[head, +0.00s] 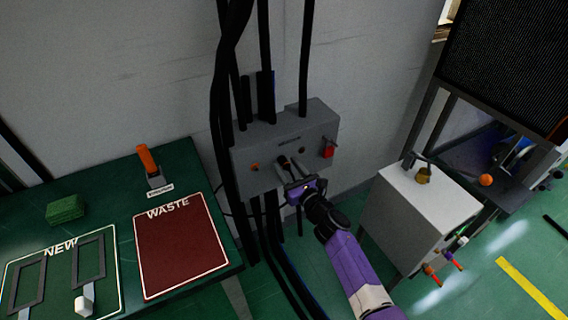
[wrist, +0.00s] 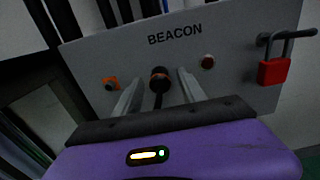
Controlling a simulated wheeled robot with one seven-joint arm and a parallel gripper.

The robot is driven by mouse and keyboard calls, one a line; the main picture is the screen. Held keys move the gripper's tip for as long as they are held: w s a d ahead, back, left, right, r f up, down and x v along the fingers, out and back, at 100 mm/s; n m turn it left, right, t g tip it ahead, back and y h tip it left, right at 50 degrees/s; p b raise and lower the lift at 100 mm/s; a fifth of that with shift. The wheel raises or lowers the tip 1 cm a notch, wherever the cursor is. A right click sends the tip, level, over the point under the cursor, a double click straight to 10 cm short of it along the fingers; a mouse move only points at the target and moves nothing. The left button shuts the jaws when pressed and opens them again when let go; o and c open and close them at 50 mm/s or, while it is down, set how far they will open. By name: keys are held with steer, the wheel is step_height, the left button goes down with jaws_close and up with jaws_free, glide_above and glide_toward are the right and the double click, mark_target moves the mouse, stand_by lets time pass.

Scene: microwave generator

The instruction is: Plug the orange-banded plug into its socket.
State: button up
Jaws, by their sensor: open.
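A grey box marked BEACON (wrist: 240,80) is on the wall, and it also shows in the head view (head: 245,182). On its face, a dark round plug (wrist: 159,74) with a dull orange-brown band has a black cable hanging down. It sits at the panel; I cannot tell how deep it is seated. An orange square fitting (wrist: 110,83) with a dark centre is to its left. My gripper (wrist: 160,77) is open, its two pale fingers on either side of the plug with gaps visible. In the head view my gripper (head: 289,167) is in front of the box.
A red padlock (wrist: 274,71) hangs at the box's right, and a reddish round part (wrist: 208,62) is right of the plug. Black cables (head: 222,100) run down the wall. A green table (head: 110,185) stands left, a white cabinet (head: 405,220) right.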

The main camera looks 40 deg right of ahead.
mark_target(289, 169)
stand_by(0.3)
jaws_close()
stand_by(1.2)
steer(key=shift+s, duration=0.1)
steer(key=shift+p+v, duration=0.45)
steer(key=shift+v, duration=2.45)
steer(key=shift+w+a+b, duration=0.4)
steer(key=shift+a+b, duration=0.1)
steer(key=shift+a, duration=0.25)
steer(key=shift+w+a+b, duration=0.4)
steer(key=shift+a+b, duration=0.1)
steer(key=shift+a, duration=0.25)
steer(key=shift+w+a+b, duration=0.4)
steer(key=shift+a+b, duration=0.1)
steer(key=shift+a, duration=0.25)
